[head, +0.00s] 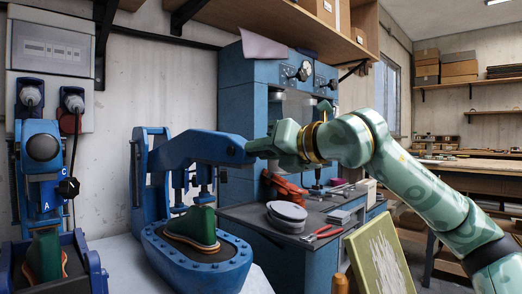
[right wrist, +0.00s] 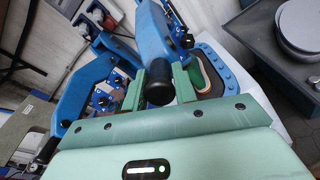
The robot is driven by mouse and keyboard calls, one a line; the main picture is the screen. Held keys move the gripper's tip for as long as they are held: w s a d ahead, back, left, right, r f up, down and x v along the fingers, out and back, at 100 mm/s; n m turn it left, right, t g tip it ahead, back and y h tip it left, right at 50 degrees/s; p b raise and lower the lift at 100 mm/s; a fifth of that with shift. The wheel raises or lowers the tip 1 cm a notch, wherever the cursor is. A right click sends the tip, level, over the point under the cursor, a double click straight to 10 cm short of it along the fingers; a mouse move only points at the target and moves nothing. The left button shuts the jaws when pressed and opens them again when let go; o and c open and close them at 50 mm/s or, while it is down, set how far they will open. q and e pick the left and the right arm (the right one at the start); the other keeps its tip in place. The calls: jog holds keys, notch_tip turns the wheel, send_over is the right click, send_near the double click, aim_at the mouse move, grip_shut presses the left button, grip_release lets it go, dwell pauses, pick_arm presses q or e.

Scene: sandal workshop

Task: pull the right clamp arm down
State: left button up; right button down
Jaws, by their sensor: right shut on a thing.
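The right clamp arm (head: 205,147) is blue and runs about level from its upright bracket (head: 140,195), above a blue base (head: 190,262). A green sandal (head: 193,224) with a tan sole lies in this base. Posts with pads hang from the arm above the sandal; I cannot tell if they touch it. My right gripper (head: 258,147) is at the arm's free end. The right wrist view shows it (right wrist: 168,86) shut on the black knob (right wrist: 159,80) of the blue arm (right wrist: 158,35). The knob is hidden in the head view. My left gripper is out of view.
At the left, another blue clamp (head: 42,185) stands upright over its own base, which holds a green sandal (head: 44,258). Behind my right gripper are a blue machine (head: 238,110) and a dark bench with grey discs (head: 287,212) and red pliers (head: 322,234).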

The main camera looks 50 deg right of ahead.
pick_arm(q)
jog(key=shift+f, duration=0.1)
pick_arm(e)
jog(key=shift+w+f, duration=0.15)
jog(key=shift+f, duration=0.4)
jog(key=c, duration=1.5)
grip_release()
jog(key=shift+c, duration=0.2)
jog(key=o, duration=0.3)
jog(key=shift+d+f, duration=0.1)
jog(key=shift+o, duration=0.2)
jog(key=shift+d, duration=0.15)
jog(key=shift+r, duration=0.2)
jog(key=shift+s+r, duration=0.15)
jog(key=shift+s, duration=0.2)
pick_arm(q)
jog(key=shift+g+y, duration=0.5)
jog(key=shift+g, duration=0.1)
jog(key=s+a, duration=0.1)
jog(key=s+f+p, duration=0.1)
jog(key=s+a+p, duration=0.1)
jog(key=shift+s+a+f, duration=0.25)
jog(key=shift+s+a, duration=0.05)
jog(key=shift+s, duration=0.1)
pick_arm(e)
jog(key=s+a+r, duration=0.1)
jog(key=s+r, duration=0.1)
jog(key=s, duration=1.3)
jog(key=shift+s+a, duration=0.3)
jog(key=shift+a, duration=0.05)
